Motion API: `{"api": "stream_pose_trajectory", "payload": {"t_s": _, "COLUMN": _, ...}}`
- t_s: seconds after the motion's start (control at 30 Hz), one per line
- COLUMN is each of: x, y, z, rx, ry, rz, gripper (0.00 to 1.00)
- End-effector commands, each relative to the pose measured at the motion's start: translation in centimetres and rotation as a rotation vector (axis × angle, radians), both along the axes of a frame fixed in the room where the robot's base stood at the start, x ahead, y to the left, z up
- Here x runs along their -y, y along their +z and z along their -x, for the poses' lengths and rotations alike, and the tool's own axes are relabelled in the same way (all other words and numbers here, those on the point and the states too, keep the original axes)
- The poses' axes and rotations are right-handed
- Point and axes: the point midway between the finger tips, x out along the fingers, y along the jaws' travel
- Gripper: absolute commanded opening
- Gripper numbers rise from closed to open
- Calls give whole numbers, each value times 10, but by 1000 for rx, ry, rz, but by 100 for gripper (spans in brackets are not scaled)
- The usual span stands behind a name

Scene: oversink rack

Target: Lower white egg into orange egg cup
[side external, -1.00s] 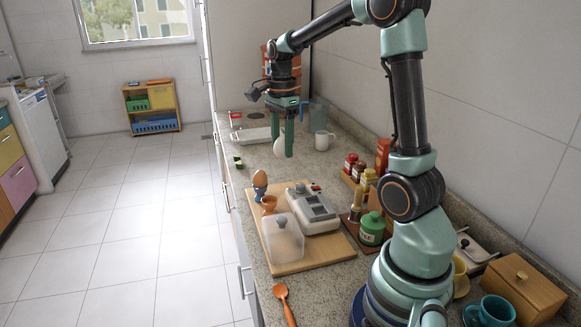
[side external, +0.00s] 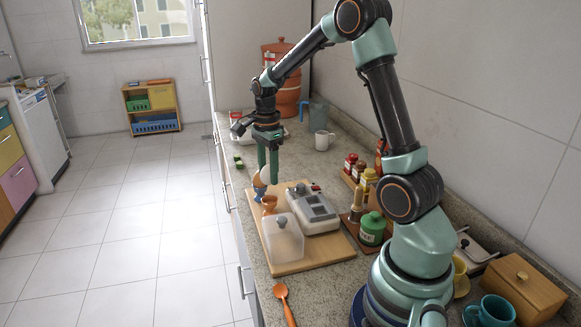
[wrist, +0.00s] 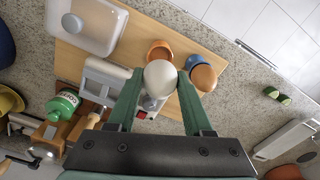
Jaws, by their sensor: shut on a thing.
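My gripper (side external: 267,172) is shut on the white egg (wrist: 160,77), which sits between the green fingers. In the side view the egg (side external: 265,176) is partly hidden by a finger. The orange egg cup (side external: 269,203) stands empty on the wooden board, and the egg is held above it and a little toward the back. In the wrist view the orange cup (wrist: 160,50) shows just beyond the egg, partly covered by it. A blue egg cup (wrist: 194,62) holding a brown egg (wrist: 204,77) stands close beside the orange cup.
The wooden board (side external: 293,264) also carries a clear lidded box (side external: 283,240) and a grey-white device (side external: 312,208) near the cups. Spice jars and a green jar (side external: 372,229) stand to the right.

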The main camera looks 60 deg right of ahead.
Motion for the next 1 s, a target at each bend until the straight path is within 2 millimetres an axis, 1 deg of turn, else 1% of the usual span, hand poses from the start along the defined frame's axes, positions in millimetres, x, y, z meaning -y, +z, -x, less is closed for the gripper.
{"api": "stream_pose_trajectory", "payload": {"t_s": 0.47, "x": 0, "y": 0, "z": 0, "rx": 0, "ry": 0, "rz": 0, "gripper": 0}}
{"api": "stream_pose_trajectory", "payload": {"t_s": 0.83, "x": 0, "y": -14, "z": 0, "rx": -1, "ry": 0, "rz": 0, "gripper": 0}}
{"api": "stream_pose_trajectory", "payload": {"t_s": 1.0, "x": 0, "y": -16, "z": 0, "rx": -1, "ry": 0, "rz": 0, "gripper": 0}}
